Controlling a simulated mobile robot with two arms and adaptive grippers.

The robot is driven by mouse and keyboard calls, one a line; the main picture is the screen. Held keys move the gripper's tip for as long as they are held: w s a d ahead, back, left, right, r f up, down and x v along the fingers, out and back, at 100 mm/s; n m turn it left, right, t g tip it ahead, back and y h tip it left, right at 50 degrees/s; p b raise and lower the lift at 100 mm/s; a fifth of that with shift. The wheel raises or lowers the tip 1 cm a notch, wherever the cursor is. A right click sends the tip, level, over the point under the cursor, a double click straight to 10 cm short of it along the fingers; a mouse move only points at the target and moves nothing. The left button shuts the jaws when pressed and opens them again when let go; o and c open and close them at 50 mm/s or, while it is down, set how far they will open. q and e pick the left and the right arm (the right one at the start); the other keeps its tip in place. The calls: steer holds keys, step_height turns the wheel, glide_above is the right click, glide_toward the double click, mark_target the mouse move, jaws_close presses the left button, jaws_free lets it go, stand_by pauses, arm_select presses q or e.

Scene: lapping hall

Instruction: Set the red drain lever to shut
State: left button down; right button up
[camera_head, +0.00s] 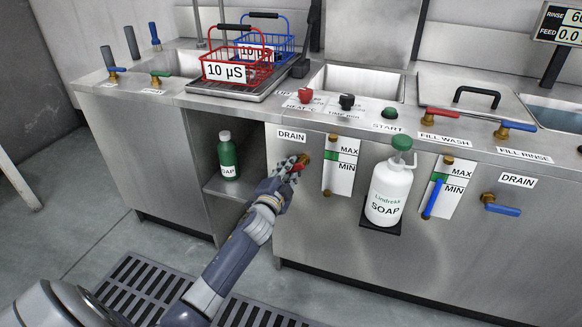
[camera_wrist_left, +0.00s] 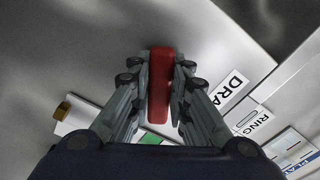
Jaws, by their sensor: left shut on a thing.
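The red drain lever (camera_wrist_left: 159,85) shows in the left wrist view as a red bar between the two fingers of my left gripper (camera_wrist_left: 158,95). In the head view the left gripper (camera_head: 291,168) is at the steel front panel, just below the left DRAIN label (camera_head: 291,135). It is shut on the lever there. A brass fitting (camera_head: 304,157) and a bit of red show beside the fingertips; the gripper hides most of the lever. I cannot tell the lever's exact setting. My right gripper is not in view.
Right of the lever is a MAX/MIN level gauge (camera_head: 340,165). Further right a white soap bottle (camera_head: 389,190) stands on a small shelf, and a blue drain lever (camera_head: 502,209) sits beyond. A green soap bottle (camera_head: 228,157) stands in the open cabinet bay at left.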

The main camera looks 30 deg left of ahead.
arm_select(q)
steer(key=shift+r+m, duration=0.25)
steer(key=shift+m, duration=0.25)
steer(key=m+p, duration=0.1)
steer(key=r+m+p, duration=0.1)
steer(key=m, duration=0.1)
steer(key=shift+a+m, duration=0.2)
steer(key=shift+m, duration=0.1)
steer(key=shift+r+m+p, duration=0.15)
steer(key=shift+m+p, duration=0.15)
steer(key=shift+m, duration=0.4)
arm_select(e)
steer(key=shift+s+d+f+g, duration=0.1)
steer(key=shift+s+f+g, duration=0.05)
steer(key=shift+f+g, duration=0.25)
arm_select(q)
steer(key=c, duration=1.5)
jaws_free()
steer(key=shift+s, duration=0.15)
steer(key=v, duration=1.1)
steer(key=shift+s, duration=0.4)
